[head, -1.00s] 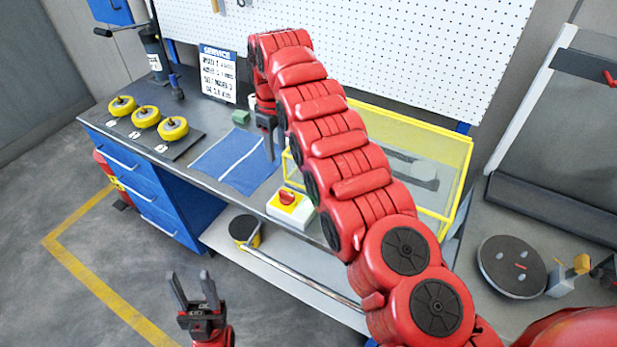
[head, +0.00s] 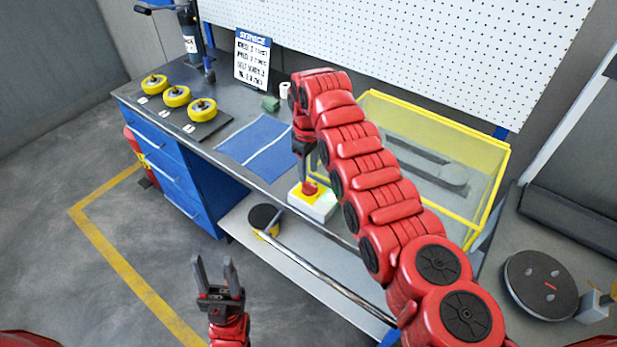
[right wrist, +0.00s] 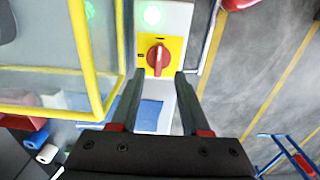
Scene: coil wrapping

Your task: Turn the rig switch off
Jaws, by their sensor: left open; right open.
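The rig switch is a red rotary knob (right wrist: 158,57) on a yellow plate, on top of a white box (head: 313,204) at the bench's front edge. In the right wrist view a green light (right wrist: 153,14) glows on the box beside the yellow plate. My right gripper (head: 306,172) is open, pointing down just above the knob, and partly covers it in the head view. In the right wrist view its two fingertips (right wrist: 159,74) lie on either side of the knob's near end; I cannot tell whether they touch it. My left gripper (head: 216,266) is open and empty, low in front of the bench.
A yellow-framed clear guard (head: 480,212) stands right of the switch box. A blue mat (head: 250,143) and several yellow wheels (head: 176,97) lie to the left. A service sign (head: 252,59) stands behind. A metal rail (head: 310,270) runs along the lower shelf.

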